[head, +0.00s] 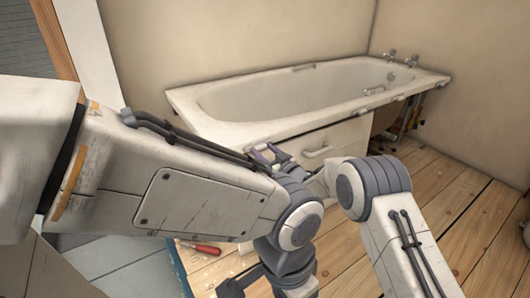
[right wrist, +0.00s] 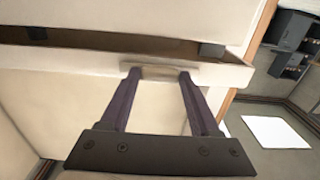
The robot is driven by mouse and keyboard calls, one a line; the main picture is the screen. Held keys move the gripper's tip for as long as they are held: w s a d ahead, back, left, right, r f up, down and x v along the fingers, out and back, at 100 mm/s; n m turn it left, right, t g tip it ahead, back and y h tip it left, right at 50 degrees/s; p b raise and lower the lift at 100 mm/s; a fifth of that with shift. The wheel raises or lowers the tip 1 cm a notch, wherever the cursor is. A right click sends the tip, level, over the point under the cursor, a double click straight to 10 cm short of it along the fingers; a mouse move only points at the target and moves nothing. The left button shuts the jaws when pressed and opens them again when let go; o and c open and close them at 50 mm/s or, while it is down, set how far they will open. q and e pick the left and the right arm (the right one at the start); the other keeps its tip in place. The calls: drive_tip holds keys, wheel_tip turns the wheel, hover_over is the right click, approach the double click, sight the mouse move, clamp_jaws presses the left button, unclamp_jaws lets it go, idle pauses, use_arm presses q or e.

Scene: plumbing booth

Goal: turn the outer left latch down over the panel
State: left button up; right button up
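The white bathtub (head: 300,97) stands against the back wall, with its front panel (head: 343,137) below the rim. My right gripper (head: 268,152) is at the tub's front edge, partly hidden behind my left arm. In the right wrist view its two purple fingers (right wrist: 159,75) are spread apart, with tips close under a pale ledge (right wrist: 90,52). A pale block (right wrist: 160,72) shows between the tips; I cannot tell whether it is the outer left latch. Two dark small blocks (right wrist: 212,50) sit along the ledge. My left gripper's fingers do not show.
A handle (head: 318,153) sits on the panel. Taps (head: 391,56) are at the tub's right end, with pipes (head: 408,122) in the open space beneath. A red-handled tool (head: 205,249) lies on the floor. The wooden floor (head: 470,205) at right is mostly clear.

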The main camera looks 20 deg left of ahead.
drive_tip(key=c, duration=0.7)
drive_tip(key=n, duration=0.4)
drive_tip(key=shift+n+b, duration=0.3)
drive_tip(key=n+b, duration=0.1)
drive_tip(key=n, duration=0.2)
drive_tip(key=shift+f+n, duration=0.1)
drive_tip(key=shift+n, duration=0.2)
drive_tip(key=n+b, duration=0.1)
drive_tip(key=n, duration=0.2)
drive_tip(key=shift+s+n, duration=0.1)
drive_tip(key=shift+n, duration=0.2)
drive_tip(key=shift+n+b, duration=1.2)
drive_tip(key=shift+n, duration=1.1)
drive_tip(key=shift+a, duration=0.1)
